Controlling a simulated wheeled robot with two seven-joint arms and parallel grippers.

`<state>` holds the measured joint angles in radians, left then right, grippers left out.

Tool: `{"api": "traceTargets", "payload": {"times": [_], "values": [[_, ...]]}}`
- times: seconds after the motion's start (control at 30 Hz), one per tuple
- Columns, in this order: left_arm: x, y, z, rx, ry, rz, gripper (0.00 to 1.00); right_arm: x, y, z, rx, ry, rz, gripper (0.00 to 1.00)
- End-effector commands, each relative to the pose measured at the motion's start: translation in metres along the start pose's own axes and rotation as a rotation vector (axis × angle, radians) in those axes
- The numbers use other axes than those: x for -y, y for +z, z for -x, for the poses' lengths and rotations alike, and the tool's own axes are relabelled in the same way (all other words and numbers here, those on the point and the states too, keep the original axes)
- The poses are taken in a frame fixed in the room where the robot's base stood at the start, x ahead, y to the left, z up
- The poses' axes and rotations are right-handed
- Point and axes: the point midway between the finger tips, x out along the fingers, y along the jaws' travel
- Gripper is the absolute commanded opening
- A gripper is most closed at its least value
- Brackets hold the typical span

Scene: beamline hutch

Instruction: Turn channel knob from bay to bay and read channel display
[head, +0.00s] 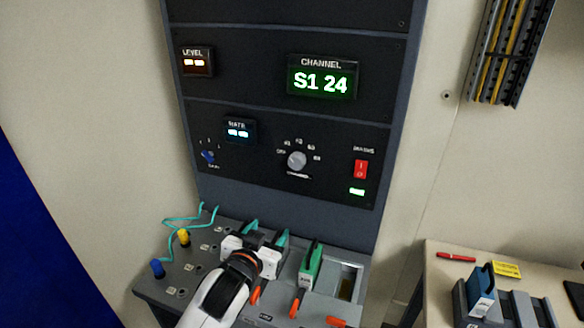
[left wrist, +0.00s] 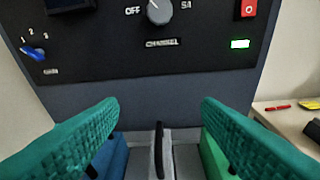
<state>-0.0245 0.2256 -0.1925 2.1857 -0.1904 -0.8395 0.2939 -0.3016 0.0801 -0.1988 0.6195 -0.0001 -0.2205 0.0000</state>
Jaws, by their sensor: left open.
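The channel knob (head: 297,160) is a grey round knob on the black panel, ringed by position labels. In the left wrist view the knob (left wrist: 158,12) is cut by the top edge, between the OFF and S4 labels; its mark points up and slightly left. The channel display (head: 321,82) reads "S1 24" in lit characters on green. My left gripper (head: 266,232) is open and empty, below the knob and apart from it. Its green fingers (left wrist: 160,105) stand wide apart in the left wrist view. My right gripper is not in view.
A blue gain knob (head: 208,157) sits left on the panel, a red mains switch (head: 361,169) right. Below, a grey shelf (head: 150,284) carries a green-handled block (head: 311,264), other modules and cables. A side table (head: 437,262) stands at right with a red pen (head: 457,257).

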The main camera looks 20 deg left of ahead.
Motion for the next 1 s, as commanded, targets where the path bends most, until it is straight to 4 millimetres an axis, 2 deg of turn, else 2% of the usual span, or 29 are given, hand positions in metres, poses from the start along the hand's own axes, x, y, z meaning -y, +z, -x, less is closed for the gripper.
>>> {"api": "traceTargets", "payload": {"times": [0.03,0.1,0.2,0.37,0.8,1.0], "values": [[-0.001,0.03,-0.007,0.089,-0.002,-0.001,0.59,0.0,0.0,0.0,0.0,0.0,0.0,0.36],[-0.002,0.058,-0.011,0.178,-0.007,0.001,0.59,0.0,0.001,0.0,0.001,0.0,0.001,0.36],[-0.002,0.078,-0.014,0.24,-0.013,0.003,0.59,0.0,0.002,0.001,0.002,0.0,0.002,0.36],[-0.002,0.086,-0.028,0.25,-0.013,0.003,0.59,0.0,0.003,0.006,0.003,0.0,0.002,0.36],[-0.001,0.105,-0.109,0.245,-0.013,0.004,0.59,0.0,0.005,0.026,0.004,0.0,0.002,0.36],[0.0,0.108,-0.126,0.246,-0.013,0.004,0.59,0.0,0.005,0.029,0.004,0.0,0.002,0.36]]}}
